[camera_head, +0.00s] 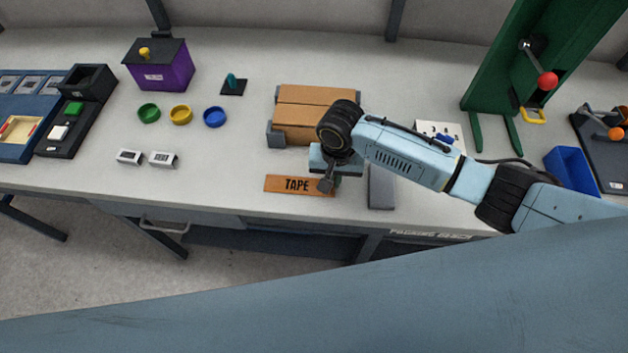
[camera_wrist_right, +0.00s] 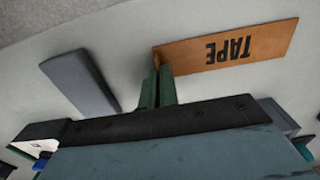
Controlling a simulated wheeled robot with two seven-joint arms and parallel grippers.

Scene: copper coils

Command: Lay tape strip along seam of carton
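The orange-brown tape strip (camera_head: 288,184), marked TAPE, is at the table's front edge; it also shows in the wrist view (camera_wrist_right: 260,42). The brown carton (camera_head: 300,95) is behind it, with a seam running left to right across its top; my right arm hides its front right corner. My right gripper (camera_head: 328,185) is at the strip's right end. In the wrist view its green fingers (camera_wrist_right: 157,82) are close together, with their tips at the strip's end, and appear shut on it. Whether the strip touches the table is unclear. My left gripper is not in view.
Grey blocks (camera_head: 274,134) flank the carton. A grey slab (camera_head: 381,187) lies right of the gripper. A green press stand (camera_head: 515,60) and blue bin (camera_head: 569,170) are at the right. A purple box (camera_head: 160,70) and coloured rings (camera_head: 181,115) are at the left.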

